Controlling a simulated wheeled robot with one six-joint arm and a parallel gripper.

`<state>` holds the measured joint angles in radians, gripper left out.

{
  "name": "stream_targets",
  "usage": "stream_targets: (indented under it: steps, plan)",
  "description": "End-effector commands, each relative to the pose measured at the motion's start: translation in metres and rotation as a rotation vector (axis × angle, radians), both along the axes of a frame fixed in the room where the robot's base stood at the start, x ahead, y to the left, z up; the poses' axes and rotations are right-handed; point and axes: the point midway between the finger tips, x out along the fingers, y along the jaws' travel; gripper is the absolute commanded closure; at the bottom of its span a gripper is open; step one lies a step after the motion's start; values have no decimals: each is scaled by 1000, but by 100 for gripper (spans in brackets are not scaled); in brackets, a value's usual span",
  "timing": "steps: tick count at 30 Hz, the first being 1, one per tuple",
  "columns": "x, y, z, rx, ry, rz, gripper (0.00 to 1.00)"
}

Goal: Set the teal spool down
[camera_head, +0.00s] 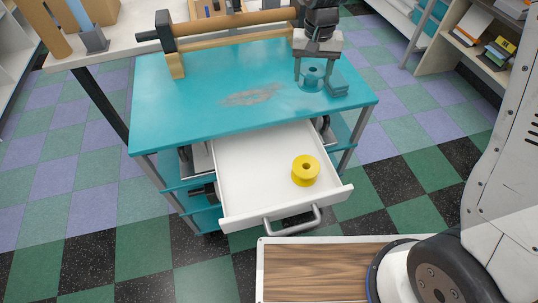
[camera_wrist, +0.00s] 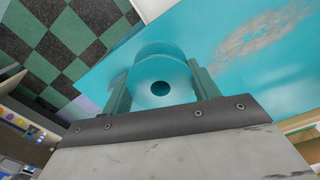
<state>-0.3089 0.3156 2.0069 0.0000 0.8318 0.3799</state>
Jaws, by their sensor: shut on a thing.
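The teal spool (camera_head: 314,73) is between the fingers of my gripper (camera_head: 313,80), over the right back part of the teal table top (camera_head: 200,100). In the wrist view the spool (camera_wrist: 160,73) shows its round flange and dark centre hole, with a finger of my gripper (camera_wrist: 160,88) on each side. My gripper is shut on it. The spool is at or just above the table top; I cannot tell whether it touches.
A yellow spool (camera_head: 305,170) stands in the open white drawer (camera_head: 240,185) below the table top. A roller bar (camera_head: 225,28) runs along the table's back edge. A grey worn patch (camera_head: 250,95) marks the table's middle, which is clear. Shelves (camera_head: 480,45) stand at the right.

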Motion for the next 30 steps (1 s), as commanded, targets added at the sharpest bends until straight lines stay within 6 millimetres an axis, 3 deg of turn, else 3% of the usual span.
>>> stream_targets:
  steps: [1, 6, 10, 21, 30]
  plan:
    - [-21, 14, -6, -1, 4, 21, 66]
    - [-75, 36, -28, -3, 5, 27, 66]
    - [-98, 38, -40, -2, -1, 0, 66]
    - [-105, 36, -96, 2, -9, -42, 66]
    - [-105, 36, -125, 2, -8, -42, 66]
